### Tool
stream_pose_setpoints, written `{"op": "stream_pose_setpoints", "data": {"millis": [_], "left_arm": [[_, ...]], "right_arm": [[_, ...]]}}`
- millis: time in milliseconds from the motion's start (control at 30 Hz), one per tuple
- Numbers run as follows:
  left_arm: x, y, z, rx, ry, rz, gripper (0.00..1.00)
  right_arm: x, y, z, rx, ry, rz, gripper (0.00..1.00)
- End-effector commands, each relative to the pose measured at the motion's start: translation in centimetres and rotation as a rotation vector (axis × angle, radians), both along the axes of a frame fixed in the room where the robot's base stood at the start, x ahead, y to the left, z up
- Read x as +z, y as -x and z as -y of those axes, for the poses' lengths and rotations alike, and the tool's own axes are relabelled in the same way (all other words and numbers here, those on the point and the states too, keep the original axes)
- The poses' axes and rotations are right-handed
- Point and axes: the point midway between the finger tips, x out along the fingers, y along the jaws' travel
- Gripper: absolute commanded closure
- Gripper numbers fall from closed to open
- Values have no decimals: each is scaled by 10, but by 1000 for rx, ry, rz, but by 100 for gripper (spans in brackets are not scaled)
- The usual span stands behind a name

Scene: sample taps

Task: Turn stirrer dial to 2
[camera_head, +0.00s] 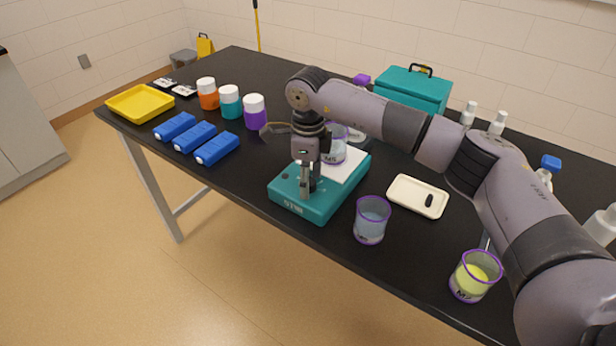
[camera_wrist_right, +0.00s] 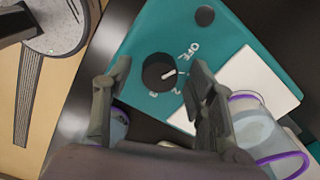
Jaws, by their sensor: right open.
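The teal stirrer (camera_head: 330,200) stands near the table's front edge, with a white top plate (camera_head: 350,165) bearing a beaker (camera_head: 333,150). Its black dial (camera_wrist_right: 158,71) shows in the right wrist view; the white pointer line is aimed to the right, below the OFF mark (camera_wrist_right: 188,50). The other marks are partly small or blurred. My right gripper (camera_wrist_right: 160,66) is open, one finger on each side of the dial in that view; contact cannot be told. In the head view my right gripper (camera_head: 308,185) points down over the stirrer's front and hides the dial. My left gripper is not in view.
A purple-rimmed beaker (camera_head: 371,220) stands right of the stirrer, and a beaker of yellow liquid (camera_head: 474,276) beyond it. A cream tray (camera_head: 418,196) holds a small dark bar. Blue blocks (camera_head: 195,137), lidded jars (camera_head: 230,101) and a yellow tray (camera_head: 141,103) are left.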

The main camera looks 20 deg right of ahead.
Motion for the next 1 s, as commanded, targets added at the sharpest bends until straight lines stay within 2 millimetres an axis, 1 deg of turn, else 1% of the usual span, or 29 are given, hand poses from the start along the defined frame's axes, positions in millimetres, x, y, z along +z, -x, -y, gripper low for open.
{"op": "stream_pose_setpoints", "data": {"millis": [67,800,1000], "left_arm": [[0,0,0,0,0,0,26],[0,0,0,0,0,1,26],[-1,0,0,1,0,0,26]], "right_arm": [[0,0,0,0,0,0,49],[1,0,0,0,0,0,98],[1,0,0,-13,0,1,98]]}}
